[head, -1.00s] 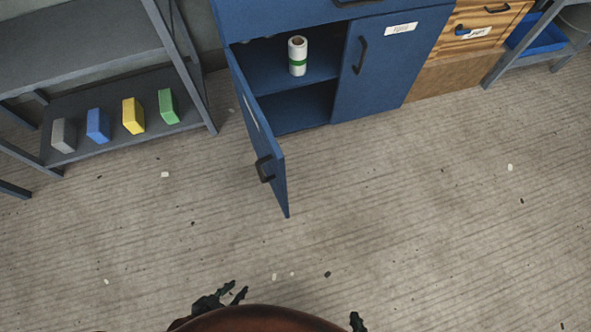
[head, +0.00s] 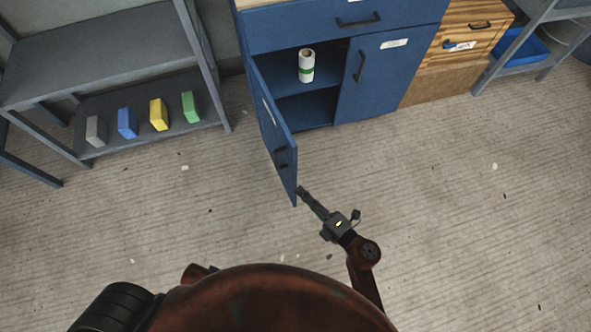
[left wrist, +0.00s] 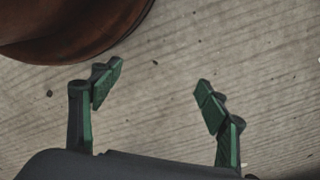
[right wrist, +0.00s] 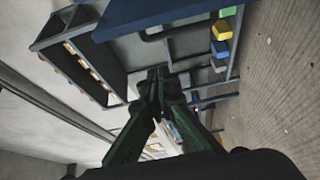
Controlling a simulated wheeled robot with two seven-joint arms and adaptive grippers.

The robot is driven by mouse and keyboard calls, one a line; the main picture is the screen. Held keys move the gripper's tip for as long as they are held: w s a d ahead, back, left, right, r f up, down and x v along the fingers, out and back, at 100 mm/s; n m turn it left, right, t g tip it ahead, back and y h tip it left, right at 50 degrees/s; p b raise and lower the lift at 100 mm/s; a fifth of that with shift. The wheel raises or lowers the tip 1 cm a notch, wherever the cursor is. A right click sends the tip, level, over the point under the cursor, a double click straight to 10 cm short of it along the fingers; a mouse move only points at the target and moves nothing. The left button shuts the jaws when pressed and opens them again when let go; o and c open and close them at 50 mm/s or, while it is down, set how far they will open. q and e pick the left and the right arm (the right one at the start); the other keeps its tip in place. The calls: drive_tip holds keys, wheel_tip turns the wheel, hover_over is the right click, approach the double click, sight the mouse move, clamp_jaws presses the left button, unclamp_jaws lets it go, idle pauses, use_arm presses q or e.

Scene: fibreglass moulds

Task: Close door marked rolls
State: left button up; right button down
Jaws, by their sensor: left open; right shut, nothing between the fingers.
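The open door (head: 275,135) is the left door of the blue cabinet (head: 385,75). It stands swung out, with a dark handle (head: 282,157) and a pale label on its outer face; the lettering is unreadable. My right gripper (head: 302,191) is shut and empty, its tip at the door's free edge on the inner side; I cannot tell if it touches. In the right wrist view its closed fingers (right wrist: 158,82) point toward a blue panel (right wrist: 160,12). My left gripper (left wrist: 155,82) is open and empty above bare floor, away from the door.
A white roll with a green band (head: 306,66) stands on the cabinet's upper shelf. A grey rack (head: 100,60) with several coloured blocks is left of the door. A wooden drawer unit (head: 455,60) adjoins the cabinet at right. The floor in front is clear apart from small scraps.

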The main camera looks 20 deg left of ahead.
sight(294, 169)
use_arm(q)
drive_tip(key=w+d+r+t+b, duration=0.1)
drive_tip(key=w+d+r+b, duration=0.2)
drive_tip(key=r, duration=0.3)
drive_tip(key=shift+r+h+b, duration=0.15)
drive_tip(key=shift+h+b, duration=0.25)
drive_tip(key=shift+b, duration=0.2)
use_arm(e)
drive_tip(key=shift+w+a, duration=0.9)
drive_tip(key=shift+w, duration=0.3)
drive_tip(key=shift+w+a, duration=0.95)
drive_tip(key=shift+w, duration=0.3)
drive_tip(key=shift+w+a, duration=0.9)
drive_tip(key=shift+w, duration=0.3)
use_arm(q)
drive_tip(key=shift+a, duration=0.1)
